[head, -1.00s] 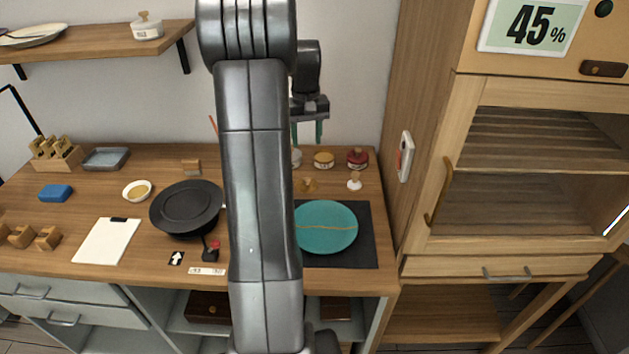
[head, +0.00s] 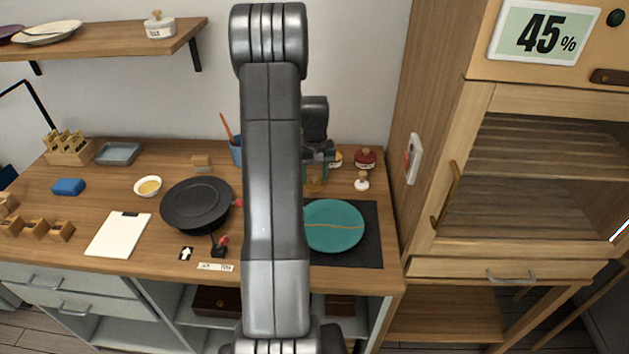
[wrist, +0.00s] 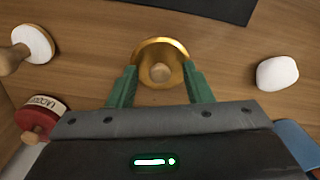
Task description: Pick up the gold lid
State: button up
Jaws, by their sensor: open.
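The gold lid (wrist: 145,52), a round gold disc with a wooden knob at its centre, lies on the wooden counter in the wrist view. My gripper (wrist: 161,86) is open, with one green finger on each side of the lid's near part. Whether the fingers touch the rim cannot be told. In the head view my gripper (head: 317,174) is low over the counter behind the teal plate, and the lid (head: 316,186) shows only as a small gold patch between and below the fingers. My arm hides part of the counter there.
A red-lidded jar (wrist: 40,118) and a white-based wooden-handled item (wrist: 33,43) stand left of the lid in the wrist view. A white lump (wrist: 277,73) lies to the right. A teal plate (head: 334,226) rests on a dark mat (head: 371,250). A black pan (head: 197,204) stands left of my arm.

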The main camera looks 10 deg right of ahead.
jog(key=shift+f, duration=0.25)
grip_shut()
